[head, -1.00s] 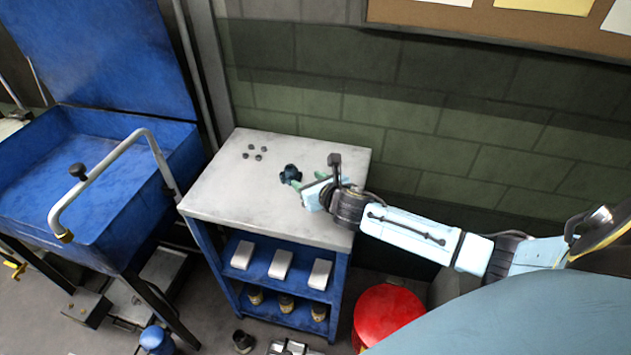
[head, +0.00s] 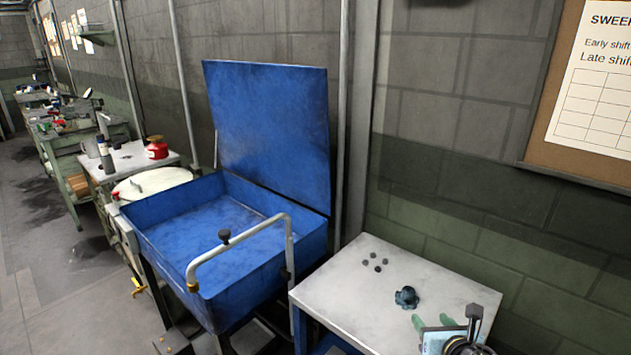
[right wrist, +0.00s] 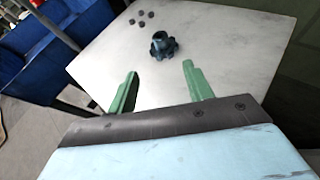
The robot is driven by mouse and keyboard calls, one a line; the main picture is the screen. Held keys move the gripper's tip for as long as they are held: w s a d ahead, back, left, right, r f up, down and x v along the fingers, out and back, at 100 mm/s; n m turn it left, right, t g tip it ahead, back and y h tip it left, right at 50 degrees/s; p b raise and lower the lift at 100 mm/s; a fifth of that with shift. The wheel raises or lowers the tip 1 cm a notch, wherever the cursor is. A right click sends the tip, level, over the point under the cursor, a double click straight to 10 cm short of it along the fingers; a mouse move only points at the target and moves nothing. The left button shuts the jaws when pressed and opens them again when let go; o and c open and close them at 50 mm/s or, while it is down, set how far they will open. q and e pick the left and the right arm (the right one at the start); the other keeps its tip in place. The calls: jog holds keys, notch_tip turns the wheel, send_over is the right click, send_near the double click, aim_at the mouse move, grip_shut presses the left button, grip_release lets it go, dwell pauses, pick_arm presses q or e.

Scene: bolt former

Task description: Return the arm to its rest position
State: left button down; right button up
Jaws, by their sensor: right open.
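My right gripper (head: 432,323) is at the lower right of the head view, over the near right part of the white-topped table (head: 335,285). In the right wrist view its two green fingers (right wrist: 158,88) stand wide apart with nothing between them. A dark blue-green knob-like part (head: 406,297) rests on the tabletop. It also shows in the right wrist view (right wrist: 163,45), beyond the fingertips and apart from them. Most of my right arm is outside the head view. My left gripper is in neither view.
Several small dark pieces (head: 375,262) lie on the tabletop behind the knob-like part. A blue basin (head: 165,208) with a raised lid (head: 268,130) and a bent grey pipe (head: 240,246) stands left of the table. A green-grey wall (head: 450,240) closes off the back.

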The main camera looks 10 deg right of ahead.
jog(key=s+a+m, duration=0.1)
jog(key=s+m, duration=0.1)
jog(key=m, duration=0.1)
jog(key=s+a+f+m+g, duration=0.1)
jog(key=s+a+m, duration=0.1)
jog(key=m, duration=0.1)
jog(key=s+a+f+m+g, duration=0.1)
jog(key=s+m, duration=0.1)
jog(key=m, duration=0.1)
jog(key=shift+s+a+h, duration=0.2)
jog(key=shift+s+h, duration=0.2)
jog(key=s+a+r+m+g+y, duration=0.1)
jog(key=s+a+m+g, duration=0.25)
jog(key=s+m, duration=0.8)
jog(key=s+a+m+g+y, duration=0.15)
jog(key=s+m+g, duration=0.25)
jog(key=s+m, duration=0.75)
notch_tip(320, 180, down, 24)
jog(key=f+g+b, duration=0.1)
jog(key=b, duration=0.1)
jog(key=s+d+f+g+h+b, duration=0.1)
jog(key=s+d+f, duration=0.1)
jog(key=s+f, duration=1.4)
jog(key=shift+s+f+g, duration=0.2)
jog(key=shift+f+g, duration=0.15)
jog(key=shift+f, duration=0.35)
jog(key=shift+d, duration=0.1)
